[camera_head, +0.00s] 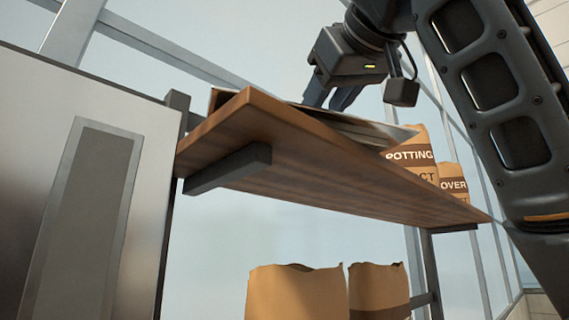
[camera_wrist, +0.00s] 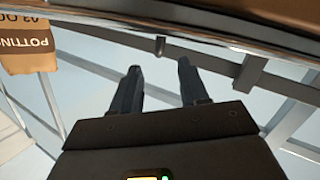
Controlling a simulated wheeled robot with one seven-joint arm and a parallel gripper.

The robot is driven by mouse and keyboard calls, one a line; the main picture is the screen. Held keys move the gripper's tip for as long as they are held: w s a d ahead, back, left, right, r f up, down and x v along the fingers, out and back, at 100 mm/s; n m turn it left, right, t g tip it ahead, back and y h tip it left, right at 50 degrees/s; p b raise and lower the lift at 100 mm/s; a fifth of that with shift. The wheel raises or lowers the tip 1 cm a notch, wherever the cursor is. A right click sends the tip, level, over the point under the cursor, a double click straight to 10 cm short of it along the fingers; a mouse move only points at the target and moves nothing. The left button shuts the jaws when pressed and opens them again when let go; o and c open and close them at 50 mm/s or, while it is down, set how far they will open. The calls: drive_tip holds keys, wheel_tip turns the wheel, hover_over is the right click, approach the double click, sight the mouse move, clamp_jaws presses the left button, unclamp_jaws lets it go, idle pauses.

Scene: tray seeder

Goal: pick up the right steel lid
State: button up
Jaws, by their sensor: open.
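A thin grey steel sheet, apparently the right steel lid (camera_head: 385,133), lies on the wooden shelf (camera_head: 310,165). I see it from below and only its edge shows over the board. In the wrist view a shiny curved metal rim (camera_wrist: 150,30) crosses the top, probably the same lid. My gripper (camera_head: 327,103) is above the shelf at the lid, fingers pointing down. In the wrist view its two fingers (camera_wrist: 160,68) are apart with nothing between them. The fingertips look close to the rim but apart from it. A separate left lid cannot be made out clearly.
Paper bags marked POTTING (camera_head: 408,155) and OVER (camera_head: 453,183) stand at the shelf's right end. Two more bags (camera_head: 300,292) stand below. A pale cabinet (camera_head: 150,150) is at left. Metal frame bars and glass lie behind.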

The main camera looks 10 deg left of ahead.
drive_tip(key=p+x, duration=0.2)
drive_tip(key=x, duration=0.4)
drive_tip(key=shift+w+r+p, duration=0.15)
drive_tip(key=shift+r+p, duration=0.05)
drive_tip(key=shift+p, duration=0.15)
drive_tip(key=shift+w+a+f, duration=0.15)
drive_tip(key=shift+w+a, duration=0.05)
drive_tip(key=shift+w, duration=0.15)
clamp_jaws()
idle(0.8)
